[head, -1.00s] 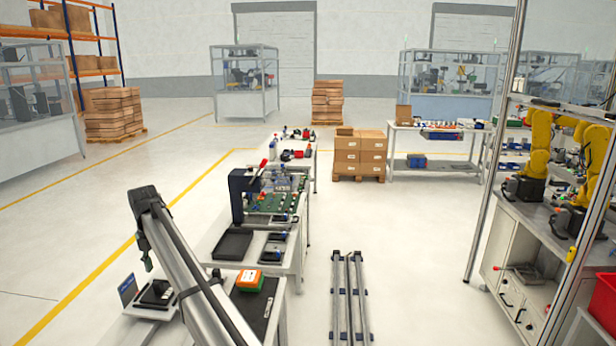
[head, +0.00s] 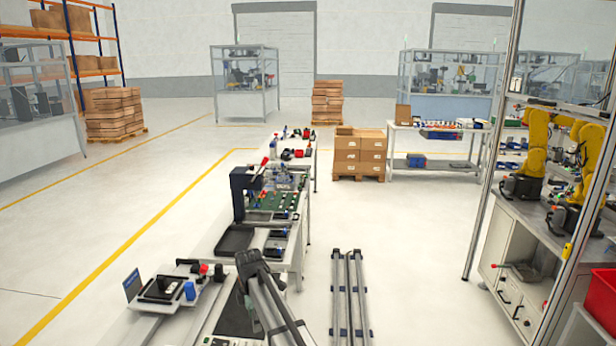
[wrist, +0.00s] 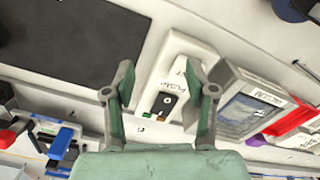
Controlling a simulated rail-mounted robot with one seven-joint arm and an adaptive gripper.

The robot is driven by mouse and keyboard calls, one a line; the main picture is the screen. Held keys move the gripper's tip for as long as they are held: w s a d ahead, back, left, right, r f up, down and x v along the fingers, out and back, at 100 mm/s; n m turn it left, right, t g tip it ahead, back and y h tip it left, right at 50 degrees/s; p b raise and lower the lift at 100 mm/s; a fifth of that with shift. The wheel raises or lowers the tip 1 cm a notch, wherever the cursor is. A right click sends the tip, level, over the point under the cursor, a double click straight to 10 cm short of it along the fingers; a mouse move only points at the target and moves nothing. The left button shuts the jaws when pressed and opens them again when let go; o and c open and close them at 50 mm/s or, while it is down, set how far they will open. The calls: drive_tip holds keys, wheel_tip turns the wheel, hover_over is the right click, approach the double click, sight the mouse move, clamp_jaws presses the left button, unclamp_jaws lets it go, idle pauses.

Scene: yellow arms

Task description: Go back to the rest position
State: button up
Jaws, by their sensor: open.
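My gripper (wrist: 160,75) is open in the wrist view, with its two green-grey fingers apart and nothing held between them. A white box marked PUMP (wrist: 172,80), with a small black switch panel, shows below and between the fingers; I cannot tell the exact gap. In the head view my arm rises from the bottom edge over the near end of the bench (head: 210,318). I cannot make out the fingers there.
In the wrist view a dark mat (wrist: 75,35) lies upper left and a screened box (wrist: 245,115) lies right. In the head view a black device (head: 165,288) stands left of my arm, and a black tray (head: 235,241) lies beyond it. Open floor (head: 410,260) is at right.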

drive_tip(key=s+d+f+m, duration=0.5)
drive_tip(key=s+d+m, duration=0.2)
drive_tip(key=s+d, duration=0.3)
drive_tip(key=s+d+f+m, duration=0.6)
drive_tip(key=s+d+m, duration=0.1)
drive_tip(key=d, duration=0.5)
drive_tip(key=s+d+f+m, duration=0.5)
drive_tip(key=s+d+m, duration=0.35)
drive_tip(key=d, duration=0.35)
drive_tip(key=s+f+g+b, duration=0.6)
drive_tip(key=s+f+b, duration=0.4)
drive_tip(key=s+f, duration=1.8)
drive_tip(key=shift+s+a+f+g, duration=0.2)
drive_tip(key=shift+s+g, duration=0.2)
drive_tip(key=shift+s, duration=0.15)
drive_tip(key=shift+n, duration=0.25)
